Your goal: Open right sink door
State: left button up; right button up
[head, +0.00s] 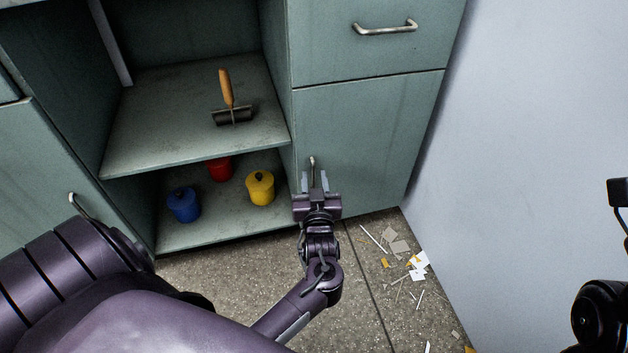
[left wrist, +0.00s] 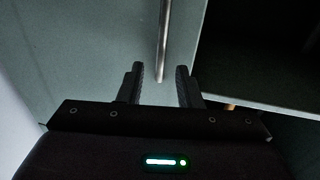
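The right sink door (head: 365,140) is a grey-green panel below a drawer and looks closed. Its vertical metal handle (head: 312,162) is near the door's left edge. My left gripper (head: 314,182) is in front of the door at the handle. In the left wrist view the handle (left wrist: 165,40) runs down to between the two fingertips of the gripper (left wrist: 160,78). The fingers are apart, with gaps on both sides of the handle. The lower part of the handle is hidden by the gripper in the head view. The right gripper does not show clearly; dark parts are at the right edge.
Left of the door is an open shelf (head: 150,130) with a wooden-handled tool (head: 227,90). Below are blue (head: 184,206), red (head: 219,170) and yellow (head: 261,188) canisters. A pale wall (head: 530,150) stands close on the right. Scraps (head: 398,246) litter the floor.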

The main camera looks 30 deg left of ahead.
pick_arm(q)
jog(key=shift+w+a, duration=0.4)
jog(key=shift+w, duration=0.15)
grip_shut()
jog(key=shift+s+d, duration=0.1)
